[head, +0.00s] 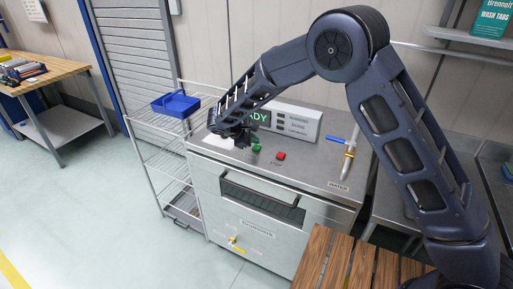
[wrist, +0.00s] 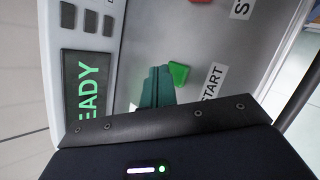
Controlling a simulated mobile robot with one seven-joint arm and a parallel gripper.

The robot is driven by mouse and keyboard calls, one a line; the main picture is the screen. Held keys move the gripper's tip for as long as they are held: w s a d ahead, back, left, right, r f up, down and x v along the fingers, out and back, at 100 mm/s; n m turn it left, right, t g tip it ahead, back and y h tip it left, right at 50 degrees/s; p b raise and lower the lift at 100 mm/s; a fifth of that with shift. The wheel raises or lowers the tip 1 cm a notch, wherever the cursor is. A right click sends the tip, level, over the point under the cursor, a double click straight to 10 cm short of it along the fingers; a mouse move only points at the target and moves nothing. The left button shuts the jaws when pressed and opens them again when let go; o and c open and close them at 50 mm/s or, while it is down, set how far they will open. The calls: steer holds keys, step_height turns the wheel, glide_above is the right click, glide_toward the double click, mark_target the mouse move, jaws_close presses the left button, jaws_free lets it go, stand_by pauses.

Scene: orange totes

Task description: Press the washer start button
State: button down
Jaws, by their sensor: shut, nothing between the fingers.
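The washer (head: 235,200) is a steel cabinet with a flat top and a front handle. On its top are a green button (head: 256,148) and a red button (head: 280,156). In the wrist view the green button (wrist: 179,73) lies beside the START label (wrist: 212,82). The display (wrist: 88,85) on the panel reads READY. My gripper (wrist: 158,75) is shut and empty, its fingertips just left of the green button in the wrist view. Whether they touch it I cannot tell. In the head view my gripper (head: 240,138) is over the washer top, left of the green button.
A wire cart (head: 165,158) with a blue tray (head: 176,104) stands left of the washer. A blue-handled valve (head: 349,155) by the WATER label stands at the top's right edge. A wooden slatted surface (head: 340,262) is in front. The floor at left is clear.

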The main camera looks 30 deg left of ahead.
mark_target(254, 147)
steer(key=shift+f, duration=0.25)
steer(key=shift+f, duration=0.2)
steer(key=shift+f, duration=0.45)
stand_by(1.0)
steer(key=shift+r, duration=0.9)
steer(key=shift+r, duration=0.1)
steer(key=shift+r, duration=2.4)
